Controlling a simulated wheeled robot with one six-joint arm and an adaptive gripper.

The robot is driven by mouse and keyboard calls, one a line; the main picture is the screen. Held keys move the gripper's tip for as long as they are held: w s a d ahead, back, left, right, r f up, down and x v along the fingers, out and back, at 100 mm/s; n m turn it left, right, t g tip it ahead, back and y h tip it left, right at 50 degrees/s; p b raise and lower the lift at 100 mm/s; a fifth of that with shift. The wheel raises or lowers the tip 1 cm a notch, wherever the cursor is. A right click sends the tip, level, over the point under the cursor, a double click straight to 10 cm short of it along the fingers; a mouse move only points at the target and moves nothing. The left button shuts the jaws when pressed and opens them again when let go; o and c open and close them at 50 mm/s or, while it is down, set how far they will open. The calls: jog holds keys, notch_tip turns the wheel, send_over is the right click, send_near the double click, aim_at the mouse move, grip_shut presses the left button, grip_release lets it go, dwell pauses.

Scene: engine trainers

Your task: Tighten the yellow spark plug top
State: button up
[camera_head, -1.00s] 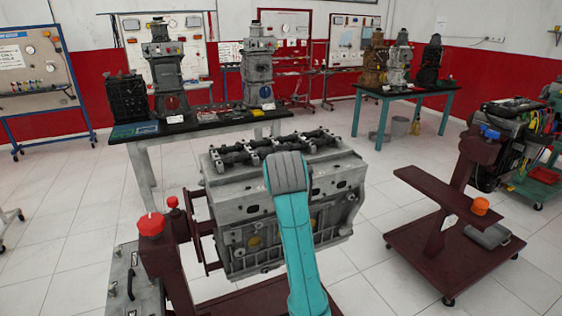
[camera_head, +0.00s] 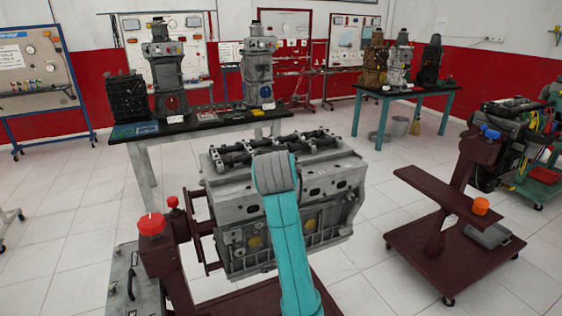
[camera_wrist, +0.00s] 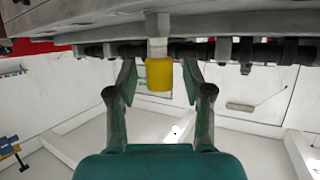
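The yellow spark plug top (camera_wrist: 160,74) shows in the wrist view as a short yellow cylinder on a pale metal stem (camera_wrist: 157,35), which joins the grey engine part above it in the picture. My gripper (camera_wrist: 159,67) is open, with one finger on each side of the yellow top. A gap shows between the top and each finger, so I see no contact. How deep the top sits between the fingertips is hard to tell. In the head view the grey engine block (camera_head: 225,200) stands on a dark red stand; my teal arm reaches over it and my gripper is hidden.
A red knob (camera_head: 151,224) stands at the left of the engine stand. A second dark red stand (camera_head: 455,250) with an orange cap (camera_head: 480,206) is at the right. A bench (camera_head: 215,122) with engine models is behind. White tiled floor lies clear between them.

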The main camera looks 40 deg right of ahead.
jog(key=v, duration=1.2)
jog(key=shift+f, duration=0.1)
dwell(0.4)
jog(key=s+a+f+n+t+y, duration=0.2)
jog(key=a+f+n, duration=0.15)
jog(key=f, duration=0.75)
jog(key=s+a+f+n+t+y, duration=0.1)
jog(key=s+a+f+n, duration=0.2)
jog(key=f, duration=0.8)
jog(key=s+a+f+n+t+y, duration=0.1)
jog(key=s+a+f+y, duration=0.1)
jog(key=s+a+f, duration=0.3)
jog(key=s+a+f+n+y, duration=0.1)
jog(key=s+a+f, duration=0.2)
jog(key=s+f, duration=0.4)
jog(key=s+a+r+y, duration=0.1)
jog(key=s+a, duration=0.1)
jog(key=s, duration=1)
jog(key=s+a+r+t+y, duration=0.1)
jog(key=s+a+y, duration=0.1)
jog(key=s, duration=1.1)
jog(key=shift+a, duration=0.25)
